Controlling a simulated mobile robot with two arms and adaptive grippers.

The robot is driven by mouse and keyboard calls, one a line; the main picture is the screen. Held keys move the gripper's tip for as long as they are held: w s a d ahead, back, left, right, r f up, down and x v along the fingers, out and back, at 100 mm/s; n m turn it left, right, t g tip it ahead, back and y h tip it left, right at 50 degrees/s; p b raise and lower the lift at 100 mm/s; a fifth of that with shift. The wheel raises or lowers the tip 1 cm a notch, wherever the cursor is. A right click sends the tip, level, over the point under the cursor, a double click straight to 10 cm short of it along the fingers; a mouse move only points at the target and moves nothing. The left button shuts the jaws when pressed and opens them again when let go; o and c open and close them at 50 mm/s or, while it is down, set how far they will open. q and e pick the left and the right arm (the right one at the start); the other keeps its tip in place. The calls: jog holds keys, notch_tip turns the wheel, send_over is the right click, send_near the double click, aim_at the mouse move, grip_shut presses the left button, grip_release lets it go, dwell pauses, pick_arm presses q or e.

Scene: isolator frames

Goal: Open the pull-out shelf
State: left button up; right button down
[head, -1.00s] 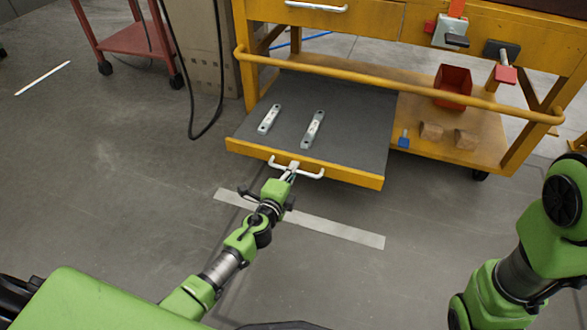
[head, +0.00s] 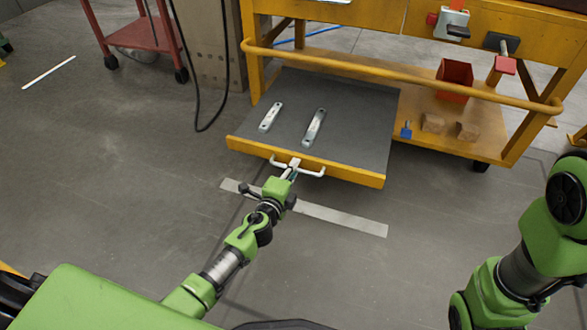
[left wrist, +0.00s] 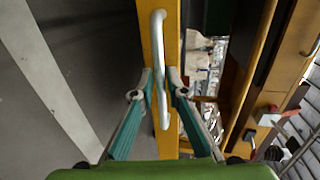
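The pull-out shelf (head: 350,107) is a grey-topped tray with a yellow front edge. It sticks out well beyond the lower front of the yellow workbench (head: 370,18). Its white bar handle (head: 312,174) is on the front edge; the handle also shows upright in the left wrist view (left wrist: 158,35). My left gripper (head: 292,170) is at the handle. In the left wrist view its two fingers (left wrist: 161,78) are closed in on both sides of the bar. My right arm shows at the right edge of the head view, but its gripper is out of view.
Two metal bars (head: 270,117) (head: 314,127) lie on the shelf. A yellow rail (head: 400,75) runs above it. A red bin (head: 454,80) and wooden blocks (head: 433,123) sit on the bench's lower deck. A red cart (head: 135,35) stands back left. The floor before the shelf is clear.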

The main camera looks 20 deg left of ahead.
pick_arm(q)
jog(key=s+r, duration=0.1)
jog(key=s, duration=0.6)
jog(key=shift+s+a+r, duration=0.15)
jog(key=shift+s+r, duration=0.05)
jog(key=shift+r, duration=0.05)
dwell(0.4)
